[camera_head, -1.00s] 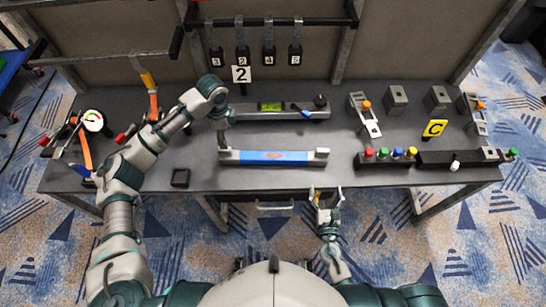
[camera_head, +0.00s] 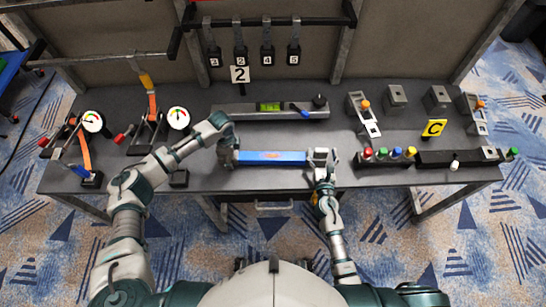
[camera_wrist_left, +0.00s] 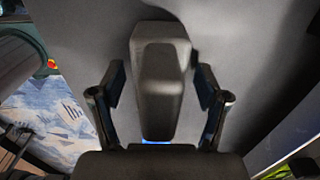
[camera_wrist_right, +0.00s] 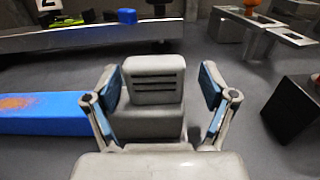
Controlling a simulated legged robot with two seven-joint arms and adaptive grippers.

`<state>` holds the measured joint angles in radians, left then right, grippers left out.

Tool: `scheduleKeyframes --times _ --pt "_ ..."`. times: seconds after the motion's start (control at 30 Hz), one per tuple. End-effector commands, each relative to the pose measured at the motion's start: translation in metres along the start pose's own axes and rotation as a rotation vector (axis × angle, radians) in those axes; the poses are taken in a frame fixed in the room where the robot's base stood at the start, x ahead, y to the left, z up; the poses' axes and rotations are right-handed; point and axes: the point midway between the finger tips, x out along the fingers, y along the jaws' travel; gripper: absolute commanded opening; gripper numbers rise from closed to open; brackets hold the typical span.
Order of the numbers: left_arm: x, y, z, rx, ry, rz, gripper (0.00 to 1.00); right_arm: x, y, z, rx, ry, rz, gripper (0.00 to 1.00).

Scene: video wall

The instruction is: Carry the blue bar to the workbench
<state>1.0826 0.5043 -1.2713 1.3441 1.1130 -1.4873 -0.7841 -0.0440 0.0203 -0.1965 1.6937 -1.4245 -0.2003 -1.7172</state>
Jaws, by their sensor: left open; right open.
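The blue bar (camera_head: 272,158) lies on the workbench (camera_head: 340,180) near its front edge, with a grey block at each end. My left gripper (camera_head: 227,158) is at the bar's left end. In the left wrist view its open fingers (camera_wrist_left: 160,95) stand on either side of the grey end block (camera_wrist_left: 162,75). My right gripper (camera_head: 322,168) is at the bar's right end. In the right wrist view its open fingers (camera_wrist_right: 160,105) flank the light grey end block (camera_wrist_right: 153,80), and the blue bar (camera_wrist_right: 45,112) runs off to the left.
A long grey level (camera_head: 270,110) with a green vial lies behind the bar. A black strip with coloured knobs (camera_head: 385,158) stands close to the right.

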Motion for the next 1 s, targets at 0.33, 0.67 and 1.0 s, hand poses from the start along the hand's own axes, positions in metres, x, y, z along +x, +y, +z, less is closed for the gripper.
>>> scheduleKeyframes --times 0.33,0.67,1.0 --pt "0.0005 -0.0001 0.0016 -0.002 0.000 0.001 0.47 0.0002 0.0014 0.0002 0.000 0.000 0.001 0.56" --pt "0.0003 -0.0001 0.0001 -0.001 0.000 0.001 0.00 0.0001 0.0013 0.0002 0.000 -0.001 0.003 0.00" --pt "-0.0076 -0.0009 -0.0004 0.000 0.003 -0.005 0.00 0.0006 0.0028 0.0084 0.001 -0.006 0.005 0.00"
